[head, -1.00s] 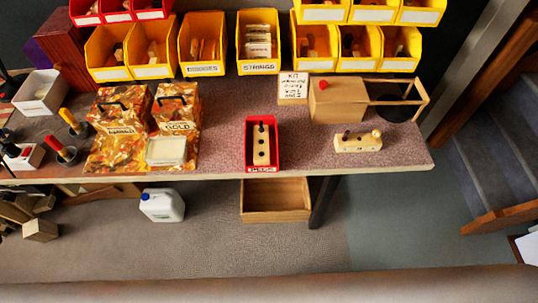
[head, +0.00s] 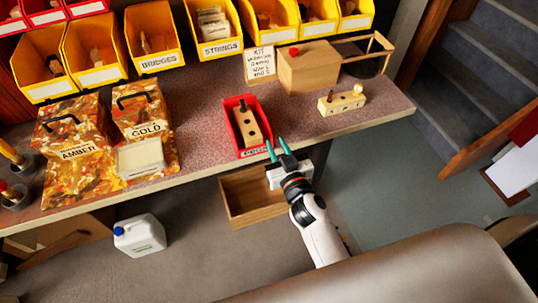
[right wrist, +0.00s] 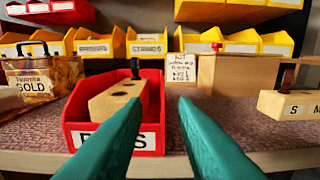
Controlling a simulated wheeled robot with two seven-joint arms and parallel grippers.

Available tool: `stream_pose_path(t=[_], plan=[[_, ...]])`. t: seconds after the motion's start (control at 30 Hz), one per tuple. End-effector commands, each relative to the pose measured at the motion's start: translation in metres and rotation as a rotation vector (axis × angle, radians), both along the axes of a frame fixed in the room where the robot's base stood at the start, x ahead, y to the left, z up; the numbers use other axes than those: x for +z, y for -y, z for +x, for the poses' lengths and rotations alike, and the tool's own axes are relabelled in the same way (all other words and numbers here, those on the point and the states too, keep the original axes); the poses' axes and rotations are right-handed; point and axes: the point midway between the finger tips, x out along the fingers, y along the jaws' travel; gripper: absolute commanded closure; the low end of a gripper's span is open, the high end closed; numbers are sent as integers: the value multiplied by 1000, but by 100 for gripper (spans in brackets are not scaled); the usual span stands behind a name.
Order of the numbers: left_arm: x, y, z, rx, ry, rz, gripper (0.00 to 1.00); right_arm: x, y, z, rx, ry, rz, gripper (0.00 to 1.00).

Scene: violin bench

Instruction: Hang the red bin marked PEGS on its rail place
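The red PEGS bin (head: 231,116) stands on the bench top near its front edge, with a wooden block with holes and a dark peg inside. In the right wrist view the red bin (right wrist: 152,100) is straight ahead, its white label partly hidden by a finger. My right gripper (head: 276,149) is open and empty just in front of the bin, at the bench edge; its green fingertips (right wrist: 160,105) are apart and do not hold the bin. The rail holds yellow bins, with BRIDGES (head: 152,41) and STRINGS (head: 213,32) among them. My left gripper is not in view.
AMBER (head: 77,150) and GOLD (head: 146,128) boxes stand left of the bin. A KIT card (head: 259,64), a wooden box (head: 308,68) and a wooden peg block (head: 341,100) are to its right. An open drawer (head: 255,197) is below the bench.

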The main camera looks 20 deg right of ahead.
Motion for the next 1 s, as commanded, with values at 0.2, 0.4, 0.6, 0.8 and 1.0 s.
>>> stream_pose_path(t=[0.2, 0.4, 0.6, 0.8, 1.0], plan=[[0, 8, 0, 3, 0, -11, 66, 2, 0, 9, 0, 5, 1, 75], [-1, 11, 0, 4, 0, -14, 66, 2, -1, 25, 1, 5, 0, 75], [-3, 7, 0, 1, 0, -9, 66, 0, -1, 41, 1, 4, -1, 75], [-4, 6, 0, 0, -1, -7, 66, 0, -2, 58, 0, 4, 0, 75], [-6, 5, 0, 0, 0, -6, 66, -1, -2, 73, 0, 4, 0, 75]])
